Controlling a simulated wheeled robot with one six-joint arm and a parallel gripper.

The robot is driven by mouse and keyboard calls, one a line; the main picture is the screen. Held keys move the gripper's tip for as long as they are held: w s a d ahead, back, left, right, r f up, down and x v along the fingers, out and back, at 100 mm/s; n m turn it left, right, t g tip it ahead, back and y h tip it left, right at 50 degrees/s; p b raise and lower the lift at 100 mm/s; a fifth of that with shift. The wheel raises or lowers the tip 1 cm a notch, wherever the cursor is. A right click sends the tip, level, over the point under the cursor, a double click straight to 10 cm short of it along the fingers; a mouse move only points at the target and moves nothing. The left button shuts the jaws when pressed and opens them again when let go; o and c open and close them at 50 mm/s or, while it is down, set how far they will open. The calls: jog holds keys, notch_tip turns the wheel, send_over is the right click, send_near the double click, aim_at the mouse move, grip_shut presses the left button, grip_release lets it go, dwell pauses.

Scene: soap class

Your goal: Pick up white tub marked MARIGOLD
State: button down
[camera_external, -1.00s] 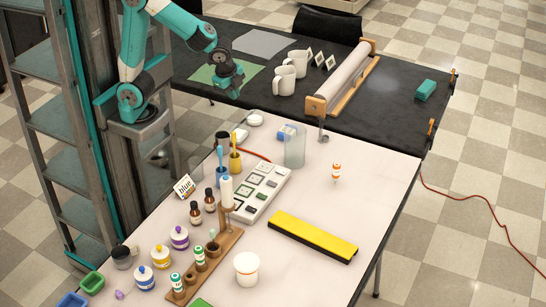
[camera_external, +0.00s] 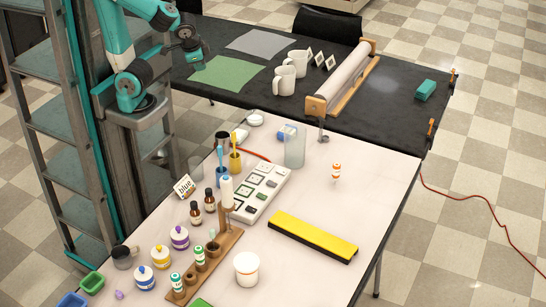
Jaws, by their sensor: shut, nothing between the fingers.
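Several white tubs stand on the white table; no MARIGOLD marking is legible at this size. One larger plain white tub (camera_external: 246,269) stands upright at the front middle. My gripper (camera_external: 196,62) is shut and empty, raised near the left end of the black table, far behind all the tubs. Its fingers are small and dark in this view.
A yellow-topped bar (camera_external: 313,236) lies right of the larger tub. A clear cylinder (camera_external: 294,148) stands farther back. The table's right front is bare.

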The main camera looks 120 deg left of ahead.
jog(key=c, duration=1.8)
grip_release()
jog(key=shift+c, duration=0.2)
jog(key=o, duration=1.8)
jog(key=shift+o, duration=0.2)
jog(key=w+d+f+m+t+h+b, duration=0.1)
jog(key=w+d+f+m+t+b, duration=0.2)
jog(key=w, duration=1)
jog(key=m+h+b, duration=0.7)
jog(key=m, duration=0.8)
send_near(245, 264)
jog(key=p+x, duration=0.1)
jog(key=x, duration=0.5)
jog(key=shift+w+f, duration=0.15)
jog(key=shift+f, duration=0.1)
jog(key=shift+p+x, duration=0.85)
jog(key=shift+x, duration=2.1)
